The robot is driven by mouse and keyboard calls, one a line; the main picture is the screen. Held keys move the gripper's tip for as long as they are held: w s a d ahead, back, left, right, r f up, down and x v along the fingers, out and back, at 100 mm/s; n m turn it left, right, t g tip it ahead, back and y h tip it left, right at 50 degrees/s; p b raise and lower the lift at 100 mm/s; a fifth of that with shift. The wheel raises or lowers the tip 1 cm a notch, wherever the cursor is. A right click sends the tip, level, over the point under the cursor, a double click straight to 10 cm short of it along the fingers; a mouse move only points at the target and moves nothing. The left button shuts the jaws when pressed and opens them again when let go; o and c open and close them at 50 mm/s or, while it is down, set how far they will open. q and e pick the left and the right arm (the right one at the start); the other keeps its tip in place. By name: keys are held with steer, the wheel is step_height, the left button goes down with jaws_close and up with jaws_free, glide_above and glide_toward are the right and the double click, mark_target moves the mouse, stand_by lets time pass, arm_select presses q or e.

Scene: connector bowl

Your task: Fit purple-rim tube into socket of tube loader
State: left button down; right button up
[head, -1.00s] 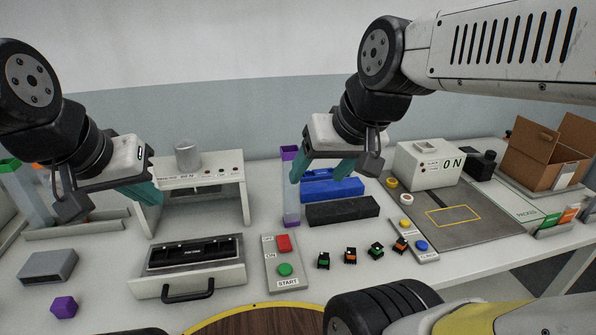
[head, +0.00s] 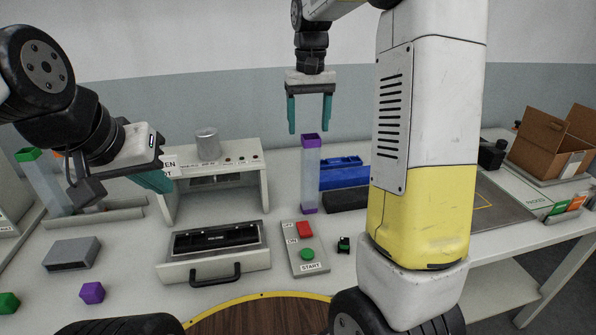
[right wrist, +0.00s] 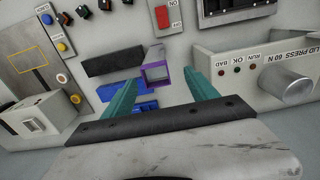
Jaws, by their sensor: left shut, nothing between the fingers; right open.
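The purple-rim tube (head: 311,178) is clear and stands upright on the table, with purple at top and bottom. My right gripper (head: 308,130) is open and points down just above it. In the right wrist view the square purple rim (right wrist: 157,73) shows between and beyond the fingers, and nothing is gripped. My left gripper (head: 160,185) is shut and empty, to the left near the lid press. I cannot tell which fixture is the tube loader, and no socket shows clearly.
The lid press (head: 212,170) stands left of the tube, with an open drawer (head: 200,268) in front. A START button panel (head: 297,250) is close by. Blue (head: 340,178) and black (head: 347,200) blocks lie right of the tube. A green-rim tube (head: 45,185) leans at far left.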

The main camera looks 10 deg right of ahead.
mark_target(311, 149)
steer(key=f, duration=0.8)
steer(key=shift+w+d, duration=0.2)
steer(key=shift+d, duration=0.2)
jaws_close()
